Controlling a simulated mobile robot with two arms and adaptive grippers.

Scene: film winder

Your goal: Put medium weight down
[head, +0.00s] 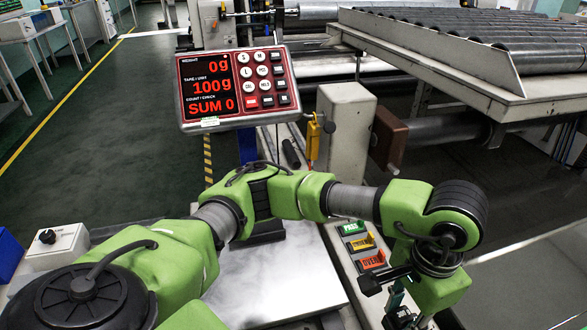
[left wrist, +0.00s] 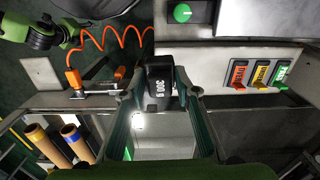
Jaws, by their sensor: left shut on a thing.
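A black weight (left wrist: 160,88) with white lettering that looks like "300 g" shows in the left wrist view. My left gripper (left wrist: 159,95) is shut on it, with one green finger on each side. In the head view my left gripper (head: 402,308) is at the bottom right, beside the scale, partly cut off by the frame; the weight is hidden there. The silver scale plate (head: 285,275) is partly behind my left arm and its visible part is bare. The scale display (head: 238,88) reads 0g, 100g and SUM 0. My right gripper is not in view.
Green, yellow and red label buttons (head: 362,243) lie right of the plate. A grey post (head: 342,125) stands behind them. An orange coiled hose (left wrist: 112,40) and brown rolls (left wrist: 77,141) show in the left wrist view. A roller conveyor (head: 470,45) is at the back right.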

